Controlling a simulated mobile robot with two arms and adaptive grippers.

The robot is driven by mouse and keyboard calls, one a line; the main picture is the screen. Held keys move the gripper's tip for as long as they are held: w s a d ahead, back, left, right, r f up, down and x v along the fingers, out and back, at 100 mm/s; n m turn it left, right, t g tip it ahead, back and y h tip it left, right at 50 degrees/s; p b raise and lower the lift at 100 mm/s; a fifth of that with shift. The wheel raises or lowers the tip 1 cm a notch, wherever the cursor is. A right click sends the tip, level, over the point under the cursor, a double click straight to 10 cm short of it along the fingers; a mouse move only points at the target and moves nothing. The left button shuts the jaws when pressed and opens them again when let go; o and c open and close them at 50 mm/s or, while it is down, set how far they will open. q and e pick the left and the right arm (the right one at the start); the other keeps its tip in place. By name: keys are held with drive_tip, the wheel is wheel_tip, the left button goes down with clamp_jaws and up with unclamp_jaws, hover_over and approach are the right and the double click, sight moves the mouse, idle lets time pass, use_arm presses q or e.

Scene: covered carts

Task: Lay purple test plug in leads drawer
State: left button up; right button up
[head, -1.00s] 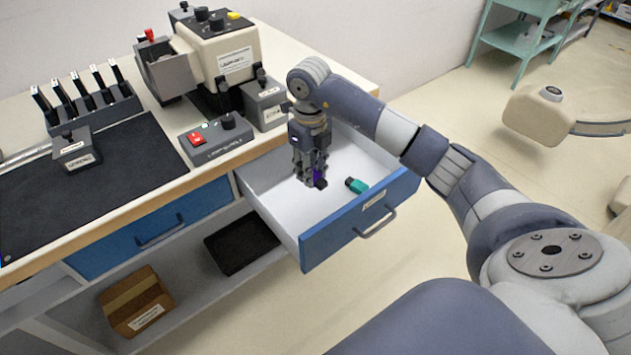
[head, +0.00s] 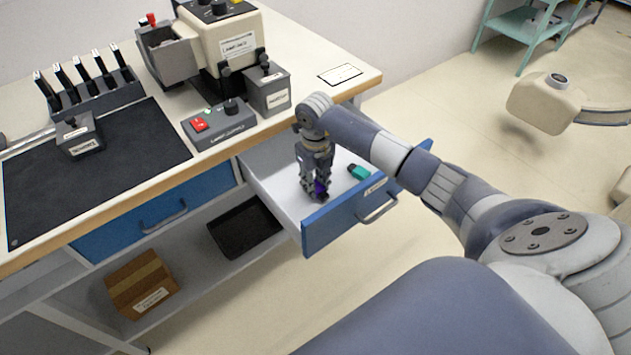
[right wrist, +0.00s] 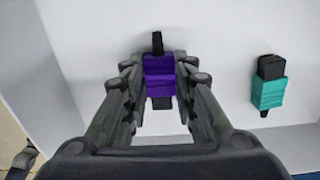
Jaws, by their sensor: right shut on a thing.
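The purple test plug (right wrist: 159,80) has a purple body with black ends. My right gripper (head: 318,194) is shut on it, with a finger on each side of the plug in the right wrist view (right wrist: 160,86). In the head view the purple plug (head: 320,187) shows only partly between the fingers. The gripper points down inside the open drawer (head: 342,222), which has a blue front and a white inside. The plug is low over the drawer floor; I cannot tell if it touches. My left gripper is not in view.
A teal plug (head: 360,172) with a black end lies in the drawer, right of my gripper; it also shows in the right wrist view (right wrist: 268,92). The bench holds a lamp device (head: 222,50), a red-button box (head: 218,124) and a black mat (head: 95,170). Drawer floor between the plugs is clear.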

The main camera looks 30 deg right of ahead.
drive_tip(key=shift+f+b, duration=0.3)
drive_tip(key=shift+f, duration=0.05)
drive_tip(key=o, duration=1)
drive_tip(key=shift+o, duration=0.2)
drive_tip(key=shift+r+p, duration=0.45)
drive_tip(key=shift+r, duration=0.1)
wheel_tip(320, 180, up, 12)
drive_tip(key=b, duration=0.1)
drive_tip(key=shift+f+b, duration=0.15)
drive_tip(key=shift+b, duration=0.15)
